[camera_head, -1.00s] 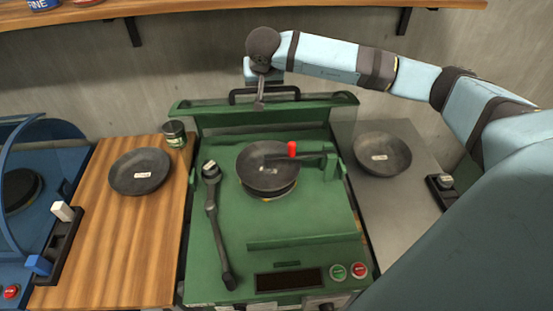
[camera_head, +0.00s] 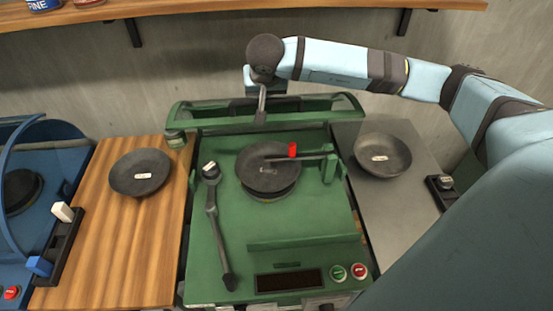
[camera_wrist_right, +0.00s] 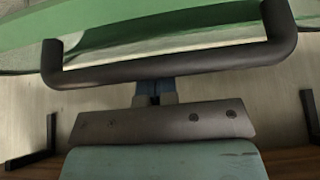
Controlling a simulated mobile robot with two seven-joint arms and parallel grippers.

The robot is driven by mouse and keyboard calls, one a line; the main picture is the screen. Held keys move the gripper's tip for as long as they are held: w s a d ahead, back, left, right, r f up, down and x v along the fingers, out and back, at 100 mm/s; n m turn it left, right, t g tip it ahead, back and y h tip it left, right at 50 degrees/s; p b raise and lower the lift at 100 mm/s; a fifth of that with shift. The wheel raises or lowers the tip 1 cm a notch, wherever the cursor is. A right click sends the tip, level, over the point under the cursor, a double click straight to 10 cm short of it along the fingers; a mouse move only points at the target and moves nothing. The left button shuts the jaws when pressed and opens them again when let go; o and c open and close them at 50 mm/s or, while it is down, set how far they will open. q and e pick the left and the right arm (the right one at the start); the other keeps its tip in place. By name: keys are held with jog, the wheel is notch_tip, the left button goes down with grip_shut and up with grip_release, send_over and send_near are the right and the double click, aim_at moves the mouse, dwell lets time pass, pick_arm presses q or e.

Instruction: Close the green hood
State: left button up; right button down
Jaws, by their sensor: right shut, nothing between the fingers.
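The green hood (camera_head: 315,122) stands raised at the back of the green machine (camera_head: 225,150), tilted a little forward. My left gripper is not in view.
A dark bowl (camera_head: 262,182) sits in the machine under an arm with a red knob (camera_head: 292,150). More bowls lie on the wooden top (camera_head: 140,172) and the grey top (camera_head: 382,155).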

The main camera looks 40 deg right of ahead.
aim_at(266, 104)
jog(key=shift+s+a+f, duration=0.1)
jog(key=shift+s+a, duration=0.4)
jog(key=shift+s, duration=0.35)
jog(key=shift+s+a, duration=0.5)
jog(key=shift+s, duration=0.3)
jog(key=s+a+f+b, duration=0.5)
jog(key=s+f+b, duration=0.1)
jog(key=s+b, duration=0.2)
jog(key=s+a+f+b, duration=0.6)
jog(key=s+f+b, duration=0.1)
jog(key=s, duration=0.3)
jog(key=shift+s+a+b, duration=0.15)
jog(key=shift+s+b, duration=0.15)
jog(key=shift+b, duration=0.2)
dwell(0.6)
jog(key=shift+f, duration=0.1)
